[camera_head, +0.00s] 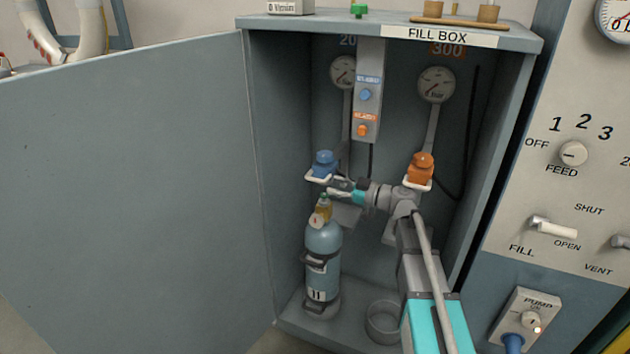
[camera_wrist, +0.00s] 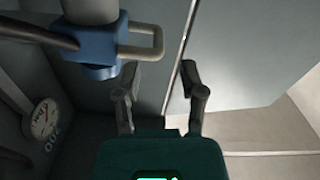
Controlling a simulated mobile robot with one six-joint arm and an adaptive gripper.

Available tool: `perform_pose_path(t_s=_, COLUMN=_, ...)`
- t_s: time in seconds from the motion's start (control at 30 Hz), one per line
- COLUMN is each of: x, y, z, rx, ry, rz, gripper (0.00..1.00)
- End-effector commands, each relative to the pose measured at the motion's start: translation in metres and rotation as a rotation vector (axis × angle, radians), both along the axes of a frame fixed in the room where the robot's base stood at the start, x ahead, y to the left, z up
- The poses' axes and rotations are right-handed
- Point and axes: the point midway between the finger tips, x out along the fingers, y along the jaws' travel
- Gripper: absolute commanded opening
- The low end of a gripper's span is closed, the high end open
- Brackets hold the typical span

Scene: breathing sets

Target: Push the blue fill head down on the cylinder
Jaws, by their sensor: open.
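The blue fill head (camera_head: 324,163) is in the left part of the open fill box, with a pale loop handle at its front. It stands above the brass valve of the blue-grey cylinder (camera_head: 323,265), marked 11, with a visible gap between them. The cylinder stands upright on the box floor. My gripper (camera_head: 336,184) comes in from the right, just below the fill head. In the wrist view my gripper (camera_wrist: 160,78) is open with nothing between its fingers. The blue fill head (camera_wrist: 92,46) and its loop handle (camera_wrist: 146,42) show at upper left, near one fingertip.
An orange fill head (camera_head: 421,168) is to the right, close above my wrist. A round empty holder (camera_head: 382,320) is on the box floor. The open door (camera_head: 140,190) borders the left, and a control panel (camera_head: 570,190) the right. Gauges are on the back wall.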

Motion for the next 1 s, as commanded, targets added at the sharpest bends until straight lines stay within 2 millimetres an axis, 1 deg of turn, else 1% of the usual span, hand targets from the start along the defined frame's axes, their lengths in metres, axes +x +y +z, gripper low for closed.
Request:
perform_pose_path(t_s=0.03, x=0.004, y=0.008, z=0.0, rx=0.0, ry=0.0, rz=0.001, gripper=0.53)
perform_pose_path(t_s=0.23, x=0.014, y=0.036, z=0.0, rx=0.0, ry=0.0, rz=0.001, gripper=0.53)
perform_pose_path(t_s=0.4, x=0.021, y=0.055, z=0.0, rx=0.0, ry=0.0, rz=0.0, gripper=0.53)
perform_pose_path(t_s=0.5, x=0.024, y=0.062, z=0.0, rx=0.0, ry=0.0, rz=0.0, gripper=0.53)
perform_pose_path(t_s=0.7, x=0.026, y=0.068, z=0.0, rx=0.0, ry=0.0, rz=-0.002, gripper=0.53)
perform_pose_path(t_s=0.97, x=0.026, y=0.069, z=0.0, rx=0.0, ry=0.0, rz=-0.002, gripper=0.53)
perform_pose_path(t_s=1.0, x=0.026, y=0.068, z=0.0, rx=0.0, ry=0.0, rz=-0.002, gripper=0.49)
